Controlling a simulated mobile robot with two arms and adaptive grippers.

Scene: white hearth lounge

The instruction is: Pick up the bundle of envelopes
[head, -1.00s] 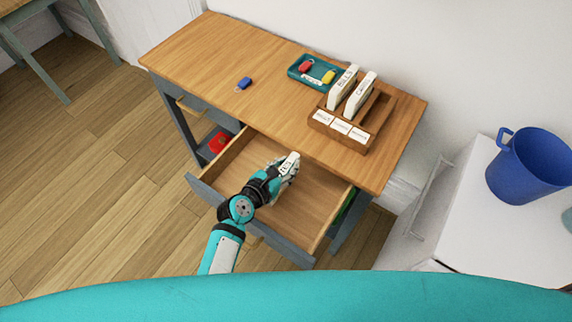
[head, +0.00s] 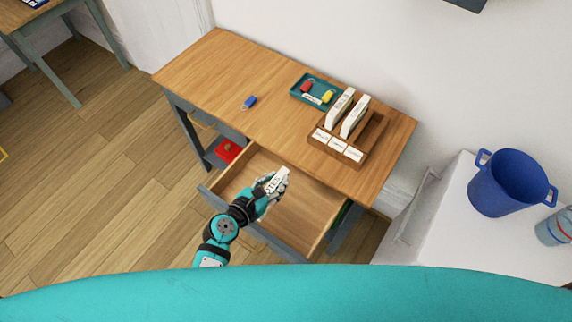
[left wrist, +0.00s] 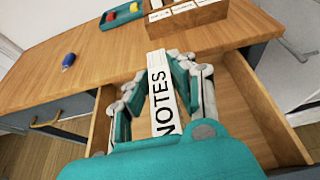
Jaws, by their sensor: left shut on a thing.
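A white bundle of envelopes (left wrist: 162,95) labelled "NOTES" is between the fingers of my left gripper (left wrist: 165,75) in the left wrist view. The bundle (head: 277,180) also shows in the head view, at the tip of the left gripper (head: 272,188). The gripper is shut on it. It is held over the open drawer (head: 312,215) of the wooden desk. The gripper hides part of the bundle and the drawer floor. My right gripper is not in view.
On the desk (head: 215,75), a wooden sorter (head: 376,135) holds two white bundles. A teal tray (head: 298,95) with red and yellow tags and a blue tag (head: 249,102) lie there too. A blue bucket (head: 508,185) stands on a white cabinet at right.

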